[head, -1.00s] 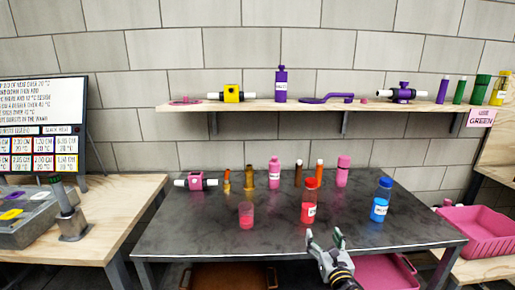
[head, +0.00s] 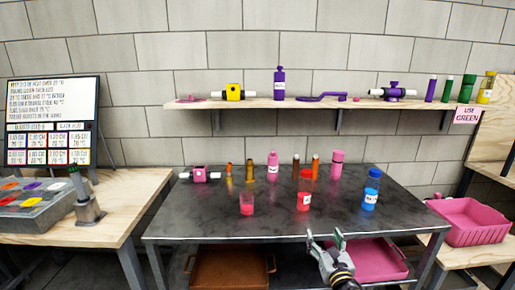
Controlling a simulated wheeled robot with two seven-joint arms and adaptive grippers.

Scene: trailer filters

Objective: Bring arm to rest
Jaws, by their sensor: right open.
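My right gripper (head: 326,241) shows at the bottom centre of the head view, in front of the dark table's front edge. Its two fingers are spread apart, with nothing between them. The dark table (head: 215,226) stands behind it. On the table stand a red bottle (head: 304,190), a blue bottle (head: 371,188) and a small pink-red cup (head: 246,203), all apart from the gripper. My left gripper does not show.
A pink tray (head: 375,262) and a brown tray (head: 230,270) sit below the tabletop. A pink bin (head: 474,222) stands at right. A wooden shelf (head: 345,103) holds bottles and fittings. A grey box (head: 38,207) and a sign board (head: 52,120) stand at left.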

